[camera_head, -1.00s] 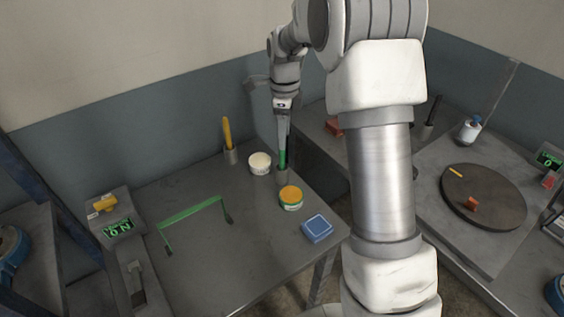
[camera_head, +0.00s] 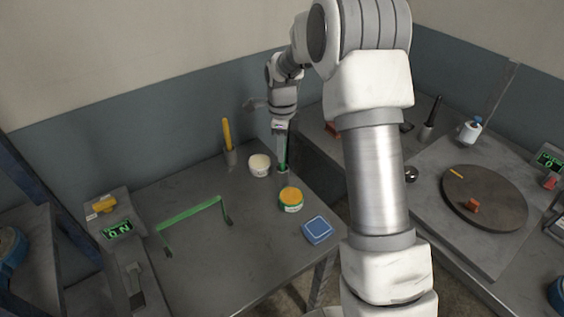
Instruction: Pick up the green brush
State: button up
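The green brush (camera_head: 283,167) stands upright near the back right corner of the grey table, and only a small green part shows low down. Its holder is mostly hidden. My gripper (camera_head: 281,158) points straight down at the brush, with its fingers level with the green part and overlapping it in the picture. The fingers are small and seen from one side, so I cannot tell whether they are shut on it or only around it.
A white round tub (camera_head: 259,165) stands close left of the brush. An orange-lidded tub (camera_head: 291,199) and a blue box (camera_head: 317,230) stand in front. A yellow-handled tool (camera_head: 228,135) stands in a cup further left. A green frame (camera_head: 190,213) rises mid-table.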

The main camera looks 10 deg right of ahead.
grip_shut()
